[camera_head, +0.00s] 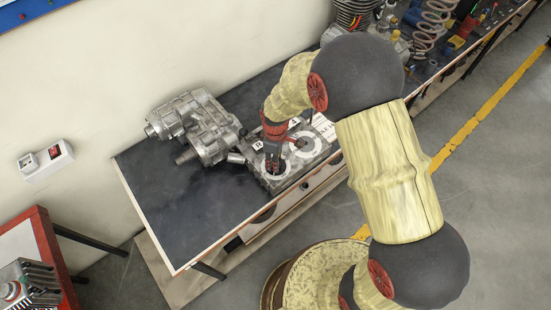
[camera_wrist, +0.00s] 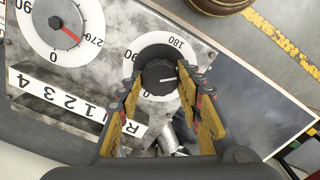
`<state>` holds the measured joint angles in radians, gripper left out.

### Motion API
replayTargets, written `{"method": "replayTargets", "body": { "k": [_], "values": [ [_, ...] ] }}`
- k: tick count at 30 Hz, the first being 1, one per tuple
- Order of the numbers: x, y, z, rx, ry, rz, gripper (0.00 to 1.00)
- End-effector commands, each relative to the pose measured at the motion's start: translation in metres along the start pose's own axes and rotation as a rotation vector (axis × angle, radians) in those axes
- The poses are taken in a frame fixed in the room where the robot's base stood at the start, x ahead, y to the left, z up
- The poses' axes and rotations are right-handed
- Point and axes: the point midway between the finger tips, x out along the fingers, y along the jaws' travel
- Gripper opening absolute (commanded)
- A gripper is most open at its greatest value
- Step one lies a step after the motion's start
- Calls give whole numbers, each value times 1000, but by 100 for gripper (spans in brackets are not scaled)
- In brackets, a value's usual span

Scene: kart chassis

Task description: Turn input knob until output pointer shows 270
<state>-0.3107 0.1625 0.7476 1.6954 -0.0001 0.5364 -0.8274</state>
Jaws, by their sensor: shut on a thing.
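The grey gearbox (camera_head: 322,161) has two white dials on its top plate (camera_wrist: 102,75). In the wrist view, the black input knob (camera_wrist: 158,76) has a white mark pointing right, on a dial (camera_wrist: 151,46) with 180 at upper right and 90 at left. My gripper (camera_wrist: 156,88) has its two fingers around this knob, shut on it from opposite sides. The output dial (camera_wrist: 31,41) is at upper left. Its red pointer (camera_wrist: 70,36) points to lower right, between 0 and 270. In the head view, my gripper (camera_head: 273,163) is over the nearer dial; the fingers partly hide it.
A strip marked R, 1, 2, 3, 4 (camera_wrist: 70,98) lies beside the dials. A metal gear housing (camera_head: 200,125) stands left of the gearbox. The dark bench top (camera_head: 180,215) is clear at front left. Springs and tools (camera_head: 440,25) crowd the far end.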

Motion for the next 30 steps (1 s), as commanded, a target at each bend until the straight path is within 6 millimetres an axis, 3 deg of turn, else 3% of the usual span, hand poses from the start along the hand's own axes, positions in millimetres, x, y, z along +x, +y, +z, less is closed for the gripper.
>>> {"method": "replayTargets", "body": {
  "k": [15,30],
  "values": [
    [0,1,0,461,1,0,10],
    [0,1,0,681,1,0,10]
  ]
}}
